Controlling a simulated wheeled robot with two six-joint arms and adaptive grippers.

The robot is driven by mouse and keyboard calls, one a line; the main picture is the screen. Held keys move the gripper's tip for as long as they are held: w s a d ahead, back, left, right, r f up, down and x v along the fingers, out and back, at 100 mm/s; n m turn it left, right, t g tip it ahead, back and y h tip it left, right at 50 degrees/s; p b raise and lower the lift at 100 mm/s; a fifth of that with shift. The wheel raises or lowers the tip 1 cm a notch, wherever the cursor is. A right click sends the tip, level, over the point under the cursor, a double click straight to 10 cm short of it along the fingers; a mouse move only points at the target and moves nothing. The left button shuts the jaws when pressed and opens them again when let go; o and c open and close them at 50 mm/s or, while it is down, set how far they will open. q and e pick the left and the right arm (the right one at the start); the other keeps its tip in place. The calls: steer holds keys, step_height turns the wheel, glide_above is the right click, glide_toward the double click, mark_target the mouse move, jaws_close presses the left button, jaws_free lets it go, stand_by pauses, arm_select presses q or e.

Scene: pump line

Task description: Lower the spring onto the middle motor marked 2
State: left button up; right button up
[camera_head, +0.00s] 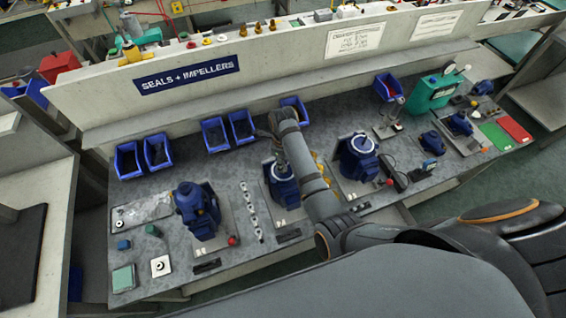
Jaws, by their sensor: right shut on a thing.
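The middle blue motor (283,188) stands on its plate in the middle of the grey bench, partly hidden behind my right arm. My right gripper (279,153) points down just above the top of this motor and is shut on the spring. The spring is too small and too covered by the gripper to make out clearly, and I cannot tell whether it touches the motor. The number 2 is not readable from here. My left gripper is not in view.
A taller blue motor (197,212) stands to the left, and another motor (357,158) with a light top to the right. Several small parts (252,212) lie in a row left of the middle motor. Blue bins (214,134) line the back. A green press (432,92) stands at the right.

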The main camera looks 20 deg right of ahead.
steer(key=shift+f, duration=0.1)
stand_by(0.7)
steer(key=o, duration=0.9)
steer(key=o, duration=0.5)
steer(key=o, duration=0.6)
